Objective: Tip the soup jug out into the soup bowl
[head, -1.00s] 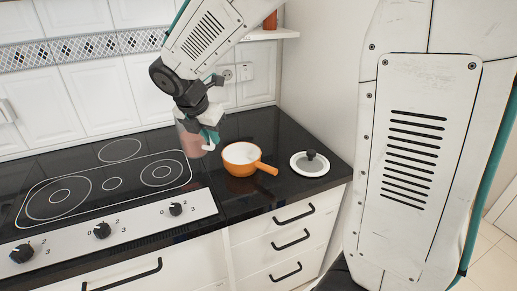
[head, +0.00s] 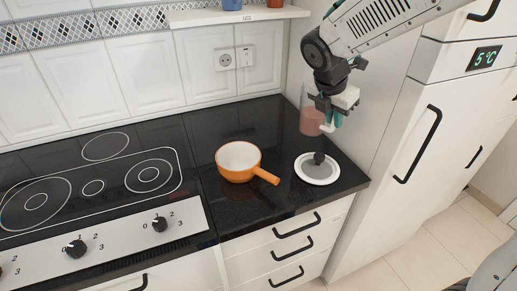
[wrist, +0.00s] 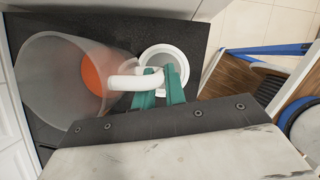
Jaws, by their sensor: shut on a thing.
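The soup jug (head: 311,121) is clear, with reddish soup low inside and a white handle. The jug looks roughly upright. In the wrist view the jug (wrist: 45,85) fills the left side, with an orange-red patch showing inside, and the green fingers (wrist: 167,88) close on the handle.
The black hob (head: 90,187) is at left. The wall with sockets (head: 235,58) and a shelf (head: 240,16) are behind; a tall white fridge (head: 425,130) stands at right.

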